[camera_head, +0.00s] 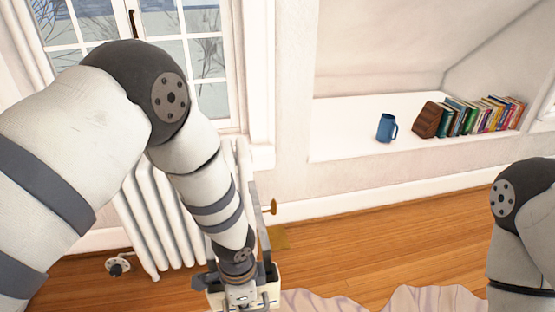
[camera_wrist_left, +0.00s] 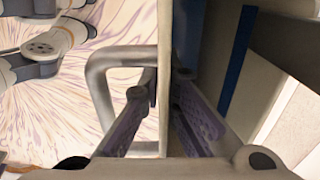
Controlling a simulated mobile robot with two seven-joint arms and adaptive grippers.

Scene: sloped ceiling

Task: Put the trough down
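The trough (camera_head: 272,284) is a cream box low in the head view, mostly hidden behind my left wrist. In the left wrist view a thin beige wall (camera_wrist_left: 165,45), seemingly the trough's, runs upright between the fingers of my left gripper (camera_wrist_left: 166,85). One finger lies close on each side of this wall, and the gripper looks shut on it. A grey looped handle (camera_wrist_left: 98,75) sticks out to the left of the wall. The space right of the wall is dark, with a blue stripe (camera_wrist_left: 236,60). My right gripper is out of view; only part of that arm shows.
A white radiator (camera_head: 160,225) stands under the window, left of the trough. A narrow grey panel (camera_head: 262,225) and a brass knob (camera_head: 270,207) are beside my forearm. A pale rumpled cloth (camera_head: 430,299) lies in front. A ledge holds a blue mug (camera_head: 385,128) and books (camera_head: 480,116).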

